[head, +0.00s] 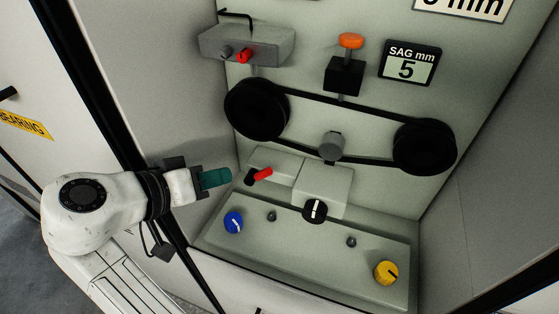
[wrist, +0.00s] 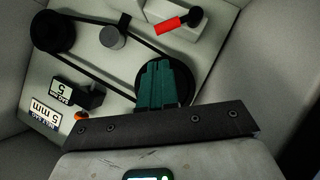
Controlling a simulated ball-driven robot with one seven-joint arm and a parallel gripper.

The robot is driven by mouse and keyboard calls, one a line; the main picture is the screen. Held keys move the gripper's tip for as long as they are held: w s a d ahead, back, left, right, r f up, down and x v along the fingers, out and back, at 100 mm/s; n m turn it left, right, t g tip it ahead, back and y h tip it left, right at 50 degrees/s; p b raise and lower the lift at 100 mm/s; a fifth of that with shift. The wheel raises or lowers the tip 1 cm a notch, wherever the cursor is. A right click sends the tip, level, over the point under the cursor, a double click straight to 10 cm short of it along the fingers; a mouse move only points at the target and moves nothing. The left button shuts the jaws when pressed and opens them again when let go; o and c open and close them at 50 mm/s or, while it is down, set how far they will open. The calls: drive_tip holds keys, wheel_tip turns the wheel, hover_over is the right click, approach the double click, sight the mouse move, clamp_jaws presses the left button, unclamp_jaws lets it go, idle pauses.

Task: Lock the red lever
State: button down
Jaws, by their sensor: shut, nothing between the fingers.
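The red lever (head: 262,174) sits on a pale block at the left of the panel, with a dark round pivot at its left end. Its red arm points right and slightly up in the head view. It also shows at the top of the wrist view (wrist: 170,25). My gripper (head: 228,176) has teal fingers, shut and empty, a little left of the lever and apart from it. In the wrist view the shut fingers (wrist: 157,66) appear in front of a black pulley.
Two black pulleys (head: 256,109) (head: 425,147) carry a belt above the lever. A black knob (head: 315,211), blue knob (head: 233,222) and yellow knob (head: 386,272) are nearby. A gauge reads SAG mm 5 (head: 409,64). A grey box (head: 268,45) has a small red knob. Side walls flank the recess.

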sight(259, 174)
drive_tip(key=p+x, duration=0.2)
drive_tip(key=x, duration=0.8)
drive_tip(key=shift+s+d+f, duration=0.1)
drive_tip(key=shift+s+f, duration=0.05)
drive_tip(key=shift+f, duration=0.05)
drive_tip(key=s+d+f+m+t+y+b, duration=0.1)
drive_tip(key=d+f+m+y+b, duration=0.3)
drive_tip(key=b, duration=0.4)
drive_tip(key=shift+s+d+f+m+t+y+b, duration=0.25)
drive_tip(key=shift+m+y+b, duration=0.2)
drive_tip(key=shift+y, duration=0.45)
drive_tip(key=shift+r, duration=0.15)
